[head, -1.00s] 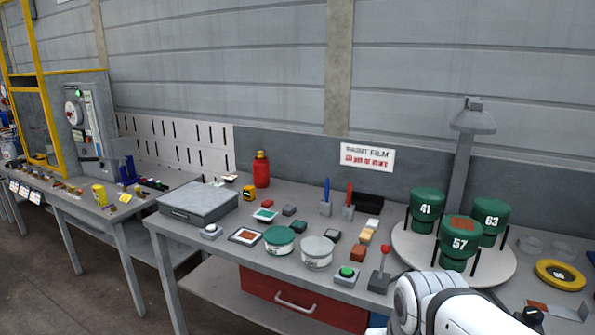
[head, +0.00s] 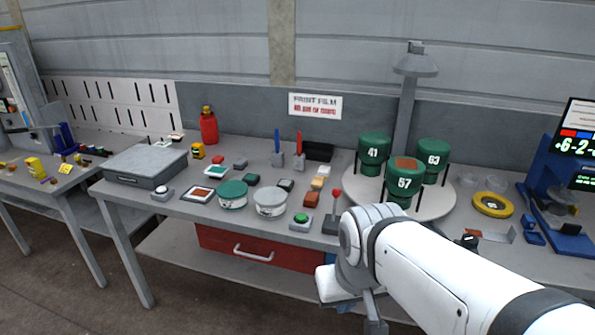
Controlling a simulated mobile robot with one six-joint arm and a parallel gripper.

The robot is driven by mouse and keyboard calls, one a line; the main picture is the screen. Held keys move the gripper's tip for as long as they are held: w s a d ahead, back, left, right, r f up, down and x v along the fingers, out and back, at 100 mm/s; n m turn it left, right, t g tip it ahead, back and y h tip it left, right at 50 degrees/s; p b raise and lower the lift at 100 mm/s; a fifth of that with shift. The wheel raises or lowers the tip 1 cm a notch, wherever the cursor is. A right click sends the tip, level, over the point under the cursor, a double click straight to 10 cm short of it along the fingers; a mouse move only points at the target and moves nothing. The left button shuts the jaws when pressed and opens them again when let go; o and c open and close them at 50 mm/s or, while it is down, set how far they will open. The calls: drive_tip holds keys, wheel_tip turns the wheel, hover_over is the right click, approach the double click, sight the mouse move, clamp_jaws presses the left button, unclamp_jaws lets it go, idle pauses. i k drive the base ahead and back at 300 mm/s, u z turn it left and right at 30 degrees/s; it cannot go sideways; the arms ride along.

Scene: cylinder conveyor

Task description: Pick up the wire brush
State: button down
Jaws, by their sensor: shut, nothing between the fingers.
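I cannot pick out a wire brush for certain in the head view. Two upright tools stand in small grey holders toward the back of the workbench (head: 130,194), one with a blue handle (head: 277,140) and one with a red handle (head: 299,143). Their lower ends are hidden in the holders, so I cannot tell what they are. My white arm reaches in from the lower right, in front of the bench. It bends downward near the bottom edge, and my gripper's fingertips do not show.
A round turntable (head: 355,203) carries green canisters (head: 374,150). Beside it stands a red-knobbed lever (head: 333,210). A green tin (head: 232,195), a pale tin (head: 270,201), a grey case (head: 145,166) and a red bottle (head: 208,127) crowd the bench. A yellow ring (head: 493,205) lies at right.

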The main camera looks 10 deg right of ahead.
sight(317, 183)
drive_tip(key=k, duration=0.6)
drive_tip(key=u, duration=0.4)
drive_tip(key=i, duration=2.3)
drive_tip(key=z, duration=0.8)
